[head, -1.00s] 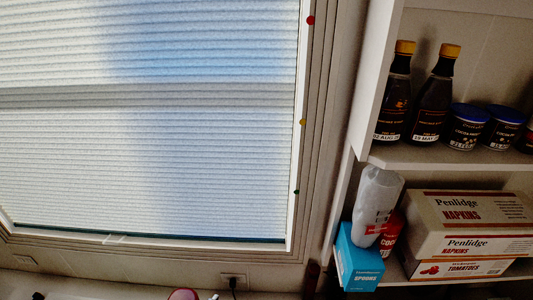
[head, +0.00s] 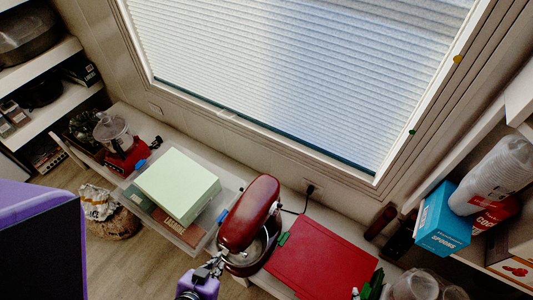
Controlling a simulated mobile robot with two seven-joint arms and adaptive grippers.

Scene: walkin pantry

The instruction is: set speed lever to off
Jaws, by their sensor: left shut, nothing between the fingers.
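A red stand mixer (head: 249,213) stands on the counter below the window, its rounded head above a metal bowl (head: 262,246). Its speed lever is too small to make out. My left gripper (head: 220,257) is at the near left side of the mixer, by its lower part. It is shut and holds nothing. I cannot tell whether its fingertips touch the mixer. My right gripper is not in view.
A red board (head: 318,262) lies right of the mixer. A clear bin (head: 186,236) with a pale green box (head: 178,186) stands to its left. A black cord (head: 307,197) runs to a wall outlet behind. A blue box (head: 442,220) and stacked cups (head: 495,175) are at right.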

